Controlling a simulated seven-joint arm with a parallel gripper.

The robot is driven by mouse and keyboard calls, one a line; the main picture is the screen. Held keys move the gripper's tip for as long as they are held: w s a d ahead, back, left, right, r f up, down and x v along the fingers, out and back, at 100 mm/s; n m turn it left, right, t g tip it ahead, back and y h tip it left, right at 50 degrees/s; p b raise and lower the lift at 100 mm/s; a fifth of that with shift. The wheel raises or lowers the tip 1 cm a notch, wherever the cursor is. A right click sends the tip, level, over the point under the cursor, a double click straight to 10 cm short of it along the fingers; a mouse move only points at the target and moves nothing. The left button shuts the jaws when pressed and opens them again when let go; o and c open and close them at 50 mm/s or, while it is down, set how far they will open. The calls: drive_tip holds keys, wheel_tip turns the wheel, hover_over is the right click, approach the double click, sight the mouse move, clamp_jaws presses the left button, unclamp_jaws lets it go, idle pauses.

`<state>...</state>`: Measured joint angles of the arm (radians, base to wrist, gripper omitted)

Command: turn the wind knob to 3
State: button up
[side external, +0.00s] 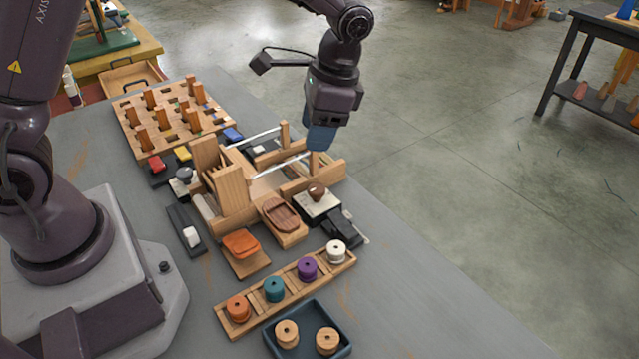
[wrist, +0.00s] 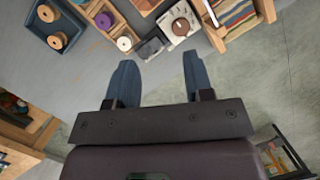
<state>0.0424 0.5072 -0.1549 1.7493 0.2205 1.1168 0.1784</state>
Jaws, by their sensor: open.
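A round brown knob (side external: 317,191) sits on a pale square plate (side external: 318,208) at the right front of the wooden loom-like frame. It also shows at the top of the wrist view as a brown disc (wrist: 180,26) on its pale plate, whose marks are too small to read. I cannot read a wind label or the knob's setting. My gripper (side external: 320,140) hangs above the right part of the frame, farther back than the knob and apart from it. In the wrist view its two blue fingers (wrist: 158,62) are spread with nothing between them.
A black box (side external: 343,229) stands right beside the knob plate. A brown oval piece on a wooden block (side external: 284,216) is to its left. A spool rack (side external: 290,292) and blue tray (side external: 343,326) lie in front. Another dark knob (side external: 184,174) stands left of the frame.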

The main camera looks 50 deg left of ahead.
drive_tip(key=m+g, duration=0.1)
drive_tip(key=m, duration=0.1)
approach(318, 188)
wheel_tip(318, 188, up, 3)
drive_tip(key=s+d, duration=0.2)
drive_tip(key=d, duration=0.1)
drive_tip(key=shift+w+m+y, duration=0.7)
drive_tip(key=shift+w, duration=0.65)
drive_tip(key=x, duration=1.2)
drive_tip(key=shift+a+f, duration=0.25)
drive_tip(key=shift+a, duration=0.25)
drive_tip(key=c, duration=0.6)
